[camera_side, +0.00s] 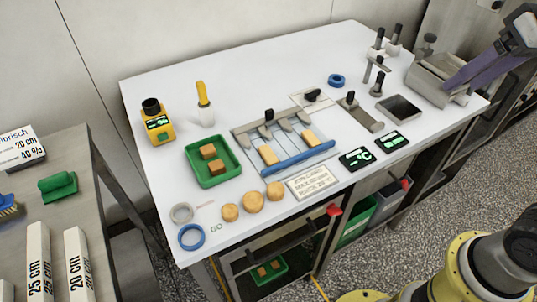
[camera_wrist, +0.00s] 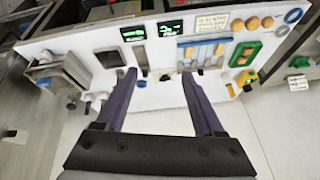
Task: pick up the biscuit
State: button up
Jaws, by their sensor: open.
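Several biscuits are in view, and I cannot tell which one is meant. Three round golden biscuits (camera_side: 252,201) lie in a row at the table's front edge; they also show at the top right of the wrist view (camera_wrist: 267,22). Two squarer biscuits (camera_side: 212,159) lie in a green tray (camera_side: 195,178). Others (camera_side: 268,155) lie on the mesh rack (camera_side: 318,135) behind a blue bar. My gripper (camera_side: 452,84) is at the far right, by a grey metal container, far from the biscuits. In the wrist view its purple fingers (camera_wrist: 158,74) are wide apart and empty.
Tape rings (camera_side: 191,237) lie front left. The grey container (camera_side: 437,80) and black-knobbed parts (camera_side: 377,85) stand at right. Two displays (camera_side: 355,160) lie in front. The back left tabletop is clear.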

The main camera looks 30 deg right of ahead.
jog(key=w+a+r+g, duration=0.1)
jog(key=w+a+r, duration=0.25)
jog(key=w, duration=0.65)
jog(key=n+g, duration=0.2)
jog(key=g, duration=0.2)
send_over(268, 154)
jog(key=f, duration=2.4)
jog(key=shift+w+a+f, duration=0.1)
jog(key=shift+w+a, duration=0.1)
jog(key=shift+w, duration=0.05)
jog(key=shift+s+d+f, duration=0.1)
jog(key=shift+d+f, duration=0.05)
jog(key=shift+f, duration=1.35)
jog(key=shift+s+d+f, duration=0.1)
jog(key=shift+f, duration=1.35)
jog(key=c, duration=1.1)
